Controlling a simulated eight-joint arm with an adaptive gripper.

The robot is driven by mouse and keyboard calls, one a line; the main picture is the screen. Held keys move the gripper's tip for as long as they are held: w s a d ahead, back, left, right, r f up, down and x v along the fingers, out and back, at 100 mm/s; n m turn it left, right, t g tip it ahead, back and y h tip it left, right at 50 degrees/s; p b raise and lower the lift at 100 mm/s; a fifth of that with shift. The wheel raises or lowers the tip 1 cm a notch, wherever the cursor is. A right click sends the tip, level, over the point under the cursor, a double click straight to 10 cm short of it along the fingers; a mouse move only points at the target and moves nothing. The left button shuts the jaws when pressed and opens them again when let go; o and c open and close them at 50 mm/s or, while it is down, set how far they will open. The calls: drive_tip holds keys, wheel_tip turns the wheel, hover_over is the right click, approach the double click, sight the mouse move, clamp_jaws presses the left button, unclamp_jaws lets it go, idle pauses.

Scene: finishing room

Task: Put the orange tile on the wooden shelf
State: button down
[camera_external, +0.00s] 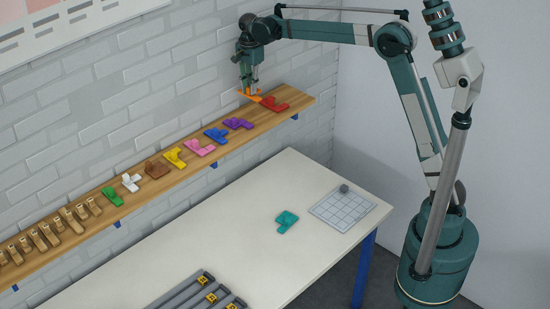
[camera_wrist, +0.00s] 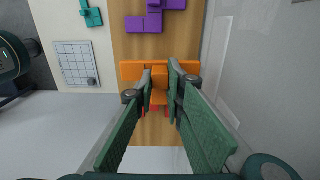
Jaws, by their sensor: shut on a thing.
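The orange tile (camera_external: 247,97) is between the fingers of my gripper (camera_external: 251,89), at or just above the right part of the wooden shelf (camera_external: 182,167). I cannot tell whether the tile touches the shelf. In the wrist view my gripper (camera_wrist: 160,88) is shut on the middle of the orange tile (camera_wrist: 132,70), whose ends show on both sides of the fingers. The wooden shelf (camera_wrist: 130,45) lies beneath it. A red tile (camera_external: 276,107) lies close by, to the right, and is mostly hidden behind the fingers in the wrist view.
A purple tile (camera_external: 237,123), a blue tile (camera_external: 216,136) and several other coloured tiles line the shelf to the left. The brick wall (camera_external: 150,90) stands behind it. The white table (camera_external: 250,215) below holds a teal tile (camera_external: 286,222), a grid board (camera_external: 342,208) and grey rails (camera_external: 190,292).

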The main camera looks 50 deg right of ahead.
drive_tip(key=shift+f, duration=0.1)
drive_tip(key=shift+f, duration=3)
drive_tip(key=shift+f+p, duration=0.3)
drive_tip(key=shift+f, duration=1.6)
drive_tip(key=shift+f, duration=0.1)
drive_tip(key=c, duration=2.4)
unclamp_jaws()
wheel_tip(320, 180, up, 12)
drive_tip(key=shift+r, duration=0.15)
